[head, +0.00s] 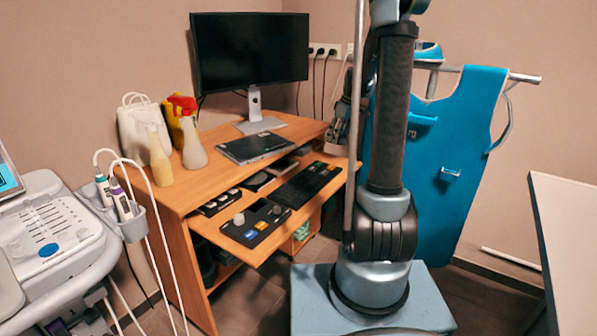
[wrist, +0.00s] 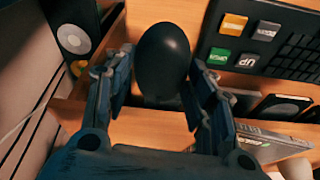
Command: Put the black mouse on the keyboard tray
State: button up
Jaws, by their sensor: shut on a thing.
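The black mouse (wrist: 163,55) is a smooth dark oval in the wrist view. My gripper (wrist: 155,92) is shut on it, with one finger at each side. The pull-out keyboard tray (head: 262,255) is the lower wooden shelf of the desk in the head view. Its wood (wrist: 188,14) also shows behind the mouse in the wrist view. The mouse looks to be held over the tray, but its height is hard to judge. In the head view my gripper (head: 340,135) is partly hidden by my arm near the desk's right edge, and the mouse cannot be made out.
The tray holds a control panel (head: 256,223) and a dark keyboard (head: 306,184). A laptop (head: 254,147), monitor (head: 250,50) and bottles (head: 193,144) stand on the desktop above. A blue apron (head: 450,160) hangs at the right. An ultrasound machine (head: 60,235) stands at the left.

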send_over(336, 161)
jog(key=f, duration=0.5)
jog(key=shift+s+d, duration=0.15)
jog(key=shift+d, duration=0.2)
jog(key=shift+f, duration=2.1)
jog(key=o, duration=1.1)
